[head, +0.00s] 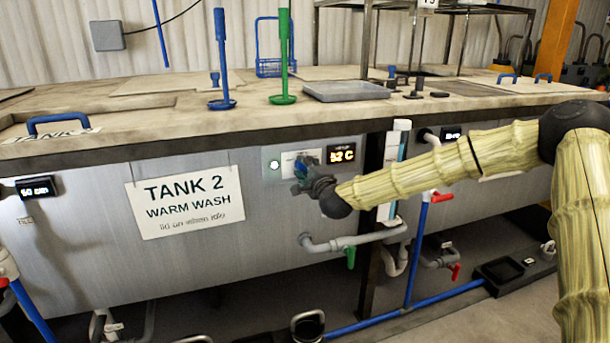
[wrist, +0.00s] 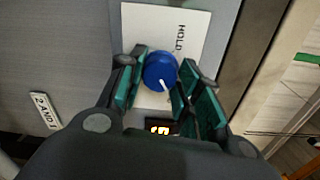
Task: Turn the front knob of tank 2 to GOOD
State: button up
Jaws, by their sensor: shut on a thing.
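The front knob (wrist: 160,70) of tank 2 is blue and round with a white pointer line. In the wrist view the line points down and slightly right, and the knob sits on a white plate (wrist: 138,28) with the word HOLD sideways at its right; no other word on the plate is readable. My gripper (wrist: 161,80) has its teal fingers on both sides of the knob, shut on it. In the head view my gripper (head: 308,178) is at the front panel of tank 2 (head: 100,235), hiding most of the knob.
An amber display (head: 341,154) is just right of my gripper. A lit round button (head: 273,165) is to its left, and the TANK 2 WARM WASH sign (head: 185,202) further left. Pipes with a green valve handle (head: 350,257) run below. The worktop edge overhangs above.

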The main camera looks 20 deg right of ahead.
jog(key=shift+d+m, duration=0.1)
jog(key=shift+m, duration=0.4)
jog(key=o, duration=1)
jog(key=shift+o, duration=0.2)
jog(key=s, duration=1.2)
jog(key=shift+d, duration=0.25)
jog(key=shift+r, duration=0.1)
